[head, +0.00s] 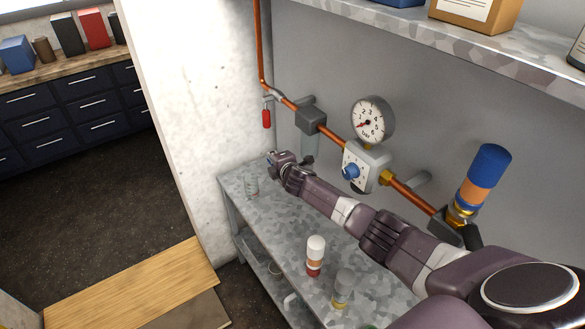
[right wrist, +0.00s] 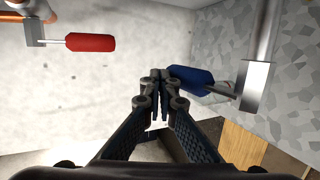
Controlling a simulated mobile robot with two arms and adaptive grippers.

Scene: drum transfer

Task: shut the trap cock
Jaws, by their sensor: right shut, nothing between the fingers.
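The trap cock shows in the right wrist view as a blue lever (right wrist: 190,78) on a grey metal body (right wrist: 255,86) under a vertical pipe. The lever points left from the body, roughly horizontal in that picture. My right gripper (right wrist: 160,74) is shut and empty, its fingertips at the lever's free end; I cannot tell if they touch. In the head view my right gripper (head: 272,157) is below and left of the dark block (head: 311,120) with its clear bowl (head: 311,143). The blue lever cannot be made out there. My left gripper is not in view.
A red lever (head: 266,118) hangs on the copper pipe (head: 335,139); it also shows in the right wrist view (right wrist: 90,42). A clear beaker (head: 251,186) stands on the metal bench (head: 290,228).

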